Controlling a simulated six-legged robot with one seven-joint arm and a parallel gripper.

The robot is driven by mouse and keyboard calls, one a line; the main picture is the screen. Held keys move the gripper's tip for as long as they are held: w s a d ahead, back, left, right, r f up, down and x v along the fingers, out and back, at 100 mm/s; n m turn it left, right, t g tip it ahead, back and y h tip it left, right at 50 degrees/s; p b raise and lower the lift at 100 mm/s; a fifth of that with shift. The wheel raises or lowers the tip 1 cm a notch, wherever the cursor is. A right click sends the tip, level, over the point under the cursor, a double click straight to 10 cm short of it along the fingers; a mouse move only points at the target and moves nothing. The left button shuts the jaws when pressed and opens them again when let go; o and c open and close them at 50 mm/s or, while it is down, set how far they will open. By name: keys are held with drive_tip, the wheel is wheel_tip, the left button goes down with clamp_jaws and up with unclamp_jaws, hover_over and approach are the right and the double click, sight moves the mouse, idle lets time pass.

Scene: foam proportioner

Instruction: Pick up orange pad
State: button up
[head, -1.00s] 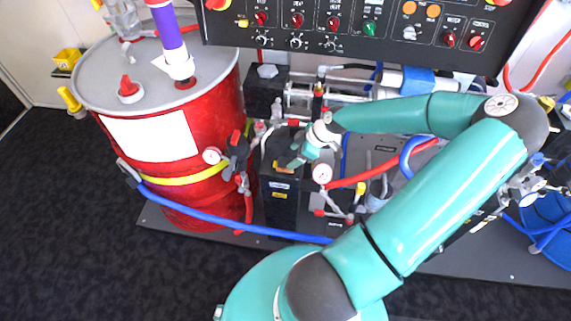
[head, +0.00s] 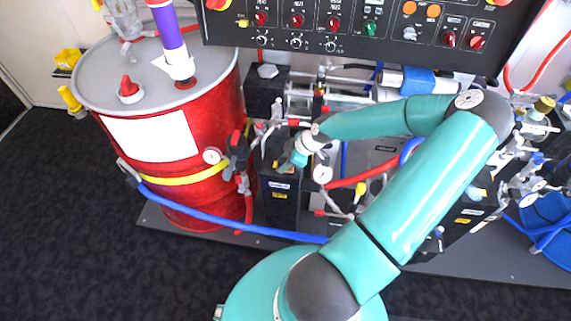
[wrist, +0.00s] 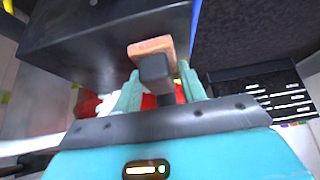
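The orange pad (wrist: 150,46) lies against the black box (wrist: 100,45) in the wrist view. A dark grey square block (wrist: 155,70) covers part of the pad. My gripper (wrist: 160,70) is open, with a teal finger on each side of the dark block and the tips close to the pad. I cannot tell whether either finger touches the pad. In the head view my gripper (head: 292,160) is over the top of the black box (head: 281,195), and only a small bit of the orange pad (head: 284,169) shows there.
A red drum (head: 185,185) stands left of the box. A gauge (head: 322,174) and a red hose (head: 355,179) are close on the right. The control panel (head: 350,25) hangs above.

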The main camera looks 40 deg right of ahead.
drive_tip(key=shift+r, duration=0.1)
drive_tip(key=shift+r, duration=0.6)
drive_tip(key=s+a+r, duration=0.1)
drive_tip(key=s+r, duration=1)
drive_tip(key=s, duration=0.3)
drive_tip(key=shift+a+r, duration=0.3)
drive_tip(key=shift+a, duration=0.05)
drive_tip(key=shift+o, duration=0.6)
drive_tip(key=shift+c, duration=0.2)
drive_tip(key=shift+f, duration=0.1)
